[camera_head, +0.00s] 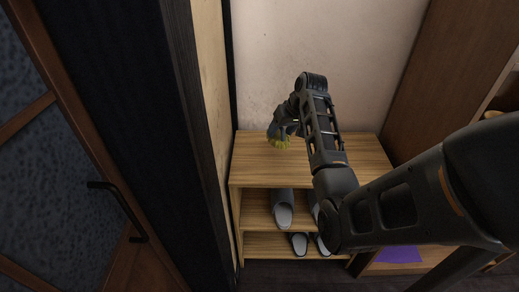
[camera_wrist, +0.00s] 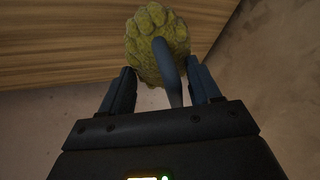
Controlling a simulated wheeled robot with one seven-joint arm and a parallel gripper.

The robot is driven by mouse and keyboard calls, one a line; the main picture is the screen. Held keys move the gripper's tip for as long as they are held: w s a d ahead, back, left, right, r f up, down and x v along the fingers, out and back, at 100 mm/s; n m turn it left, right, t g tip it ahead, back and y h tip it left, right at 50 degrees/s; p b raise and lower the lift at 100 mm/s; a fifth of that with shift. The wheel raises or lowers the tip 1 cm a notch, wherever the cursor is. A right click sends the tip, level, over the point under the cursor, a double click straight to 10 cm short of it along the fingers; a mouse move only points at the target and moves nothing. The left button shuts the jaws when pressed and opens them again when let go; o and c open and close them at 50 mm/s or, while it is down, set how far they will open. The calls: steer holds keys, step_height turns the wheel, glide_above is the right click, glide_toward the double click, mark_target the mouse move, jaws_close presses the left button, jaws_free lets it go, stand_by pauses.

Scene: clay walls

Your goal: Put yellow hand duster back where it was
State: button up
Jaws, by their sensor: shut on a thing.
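The yellow hand duster has a fuzzy yellow-green head and a thin grey-blue handle. In the head view the yellow hand duster (camera_head: 279,142) shows at the left end of my arm, over the left part of the wooden shelf top (camera_head: 250,160). My gripper (camera_head: 284,124) is shut on its handle. In the wrist view the duster head (camera_wrist: 157,45) lies beyond the fingers, and the handle runs back between the fingers of my gripper (camera_wrist: 165,90). I cannot tell whether the duster touches the shelf top.
Grey slippers (camera_head: 284,213) stand on the lower shelves. A pale wall (camera_head: 300,50) rises behind the shelf. A dark door with a handle (camera_head: 118,208) is at the left, and a brown wooden cabinet (camera_head: 430,70) at the right. The visible left shelf top is otherwise clear.

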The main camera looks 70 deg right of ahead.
steer(key=w+a+f, duration=0.2)
steer(key=w, duration=0.1)
steer(key=w+a+f, duration=0.1)
steer(key=w, duration=0.1)
steer(key=shift+w+a+f+p, duration=0.2)
steer(key=shift+a+f+p, duration=0.1)
steer(key=shift+f, duration=2.15)
steer(key=shift+f, duration=0.15)
steer(key=o, duration=0.9)
steer(key=shift+o, duration=0.2)
